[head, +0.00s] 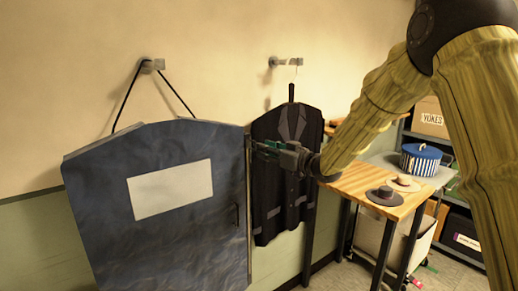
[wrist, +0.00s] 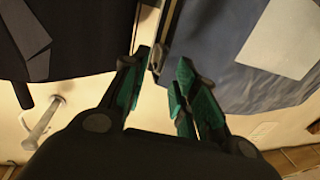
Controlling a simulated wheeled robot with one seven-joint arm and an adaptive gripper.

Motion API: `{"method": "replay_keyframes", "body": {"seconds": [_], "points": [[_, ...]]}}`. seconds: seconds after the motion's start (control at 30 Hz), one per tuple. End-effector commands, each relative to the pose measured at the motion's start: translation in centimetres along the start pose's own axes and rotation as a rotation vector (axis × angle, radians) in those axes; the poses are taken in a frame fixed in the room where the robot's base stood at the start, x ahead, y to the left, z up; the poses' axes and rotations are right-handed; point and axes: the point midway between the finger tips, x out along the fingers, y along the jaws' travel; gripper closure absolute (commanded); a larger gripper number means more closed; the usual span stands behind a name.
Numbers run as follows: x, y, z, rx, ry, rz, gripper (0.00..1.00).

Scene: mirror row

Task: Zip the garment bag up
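The blue garment bag (head: 165,235) hangs by a black cord from a wall hook, with a white label panel (head: 171,189) on its front. A narrow pale strip with a dark line, seemingly the zip (head: 249,200), runs down its right edge. My gripper (head: 257,146) is at the upper part of this edge. In the wrist view, the bag (wrist: 225,70) is at right. My gripper (wrist: 164,58) shows two green-padded fingers apart, with a small metal piece (wrist: 155,62), perhaps the zip slider, between their tips. Contact with it is not clear.
A dark jacket (head: 286,170) hangs on a second hook close right of the bag, behind my gripper. A wooden table (head: 360,183) with hats stands further right, with a blue striped hatbox (head: 421,160) beyond. Shelves with boxes (head: 430,118) are at far right.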

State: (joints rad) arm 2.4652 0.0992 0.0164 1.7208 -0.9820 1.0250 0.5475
Motion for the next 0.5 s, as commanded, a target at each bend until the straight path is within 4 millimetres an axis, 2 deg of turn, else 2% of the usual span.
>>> {"method": "replay_keyframes", "body": {"seconds": [0.2,0.33,0.5], "points": [[-3.8,0.0,0.0,0.002,0.0,0.0,0.71],[-5.4,0.1,0.0,0.001,0.0,0.001,0.71],[-6.3,0.1,0.1,0.001,0.0,-0.001,0.71]]}}
